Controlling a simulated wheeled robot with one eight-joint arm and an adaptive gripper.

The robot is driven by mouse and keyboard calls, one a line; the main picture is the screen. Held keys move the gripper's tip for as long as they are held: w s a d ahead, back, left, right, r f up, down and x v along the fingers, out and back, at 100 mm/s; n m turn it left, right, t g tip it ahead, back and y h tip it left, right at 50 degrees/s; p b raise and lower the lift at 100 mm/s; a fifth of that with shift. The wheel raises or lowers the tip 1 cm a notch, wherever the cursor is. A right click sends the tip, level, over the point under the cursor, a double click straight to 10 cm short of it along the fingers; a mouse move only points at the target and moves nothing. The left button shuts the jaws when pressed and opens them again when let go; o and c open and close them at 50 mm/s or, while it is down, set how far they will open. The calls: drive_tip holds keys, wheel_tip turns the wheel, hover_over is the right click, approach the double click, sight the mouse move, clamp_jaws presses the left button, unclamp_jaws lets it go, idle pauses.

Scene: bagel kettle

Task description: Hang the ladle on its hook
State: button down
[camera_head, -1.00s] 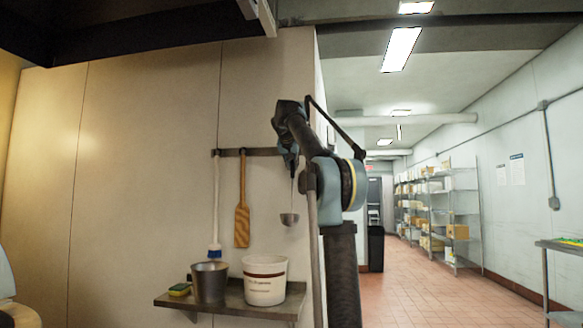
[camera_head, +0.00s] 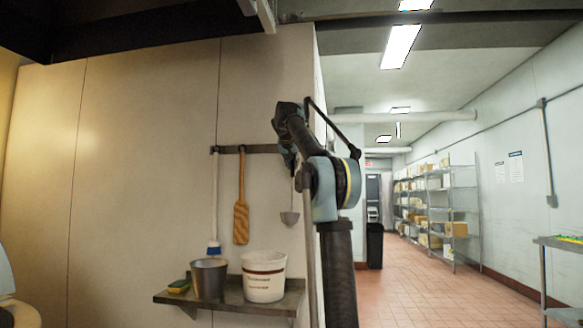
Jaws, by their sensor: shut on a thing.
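The ladle (camera_head: 290,217) hangs bowl down below my gripper (camera_head: 291,165), with its thin handle running up to the fingers. My gripper is shut on the ladle near the top of its handle. The dark hook rail (camera_head: 229,149) is fixed on the wall, and its right end passes behind or beside my gripper. I cannot tell whether the ladle's top touches a hook, as my gripper and arm hide that part.
A wooden paddle (camera_head: 241,222) and a white-handled brush (camera_head: 214,247) hang from the rail. Below, a wall shelf (camera_head: 231,298) holds a metal pot (camera_head: 209,280), a white bucket (camera_head: 264,277) and a sponge (camera_head: 179,286).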

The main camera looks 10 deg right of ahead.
idle(0.3)
drive_tip(key=c, duration=1.4)
unclamp_jaws()
drive_tip(key=v, duration=1.1)
drive_tip(key=shift+s+a+r, duration=0.15)
drive_tip(key=shift+s+a, duration=0.05)
drive_tip(key=shift+s, duration=0.1)
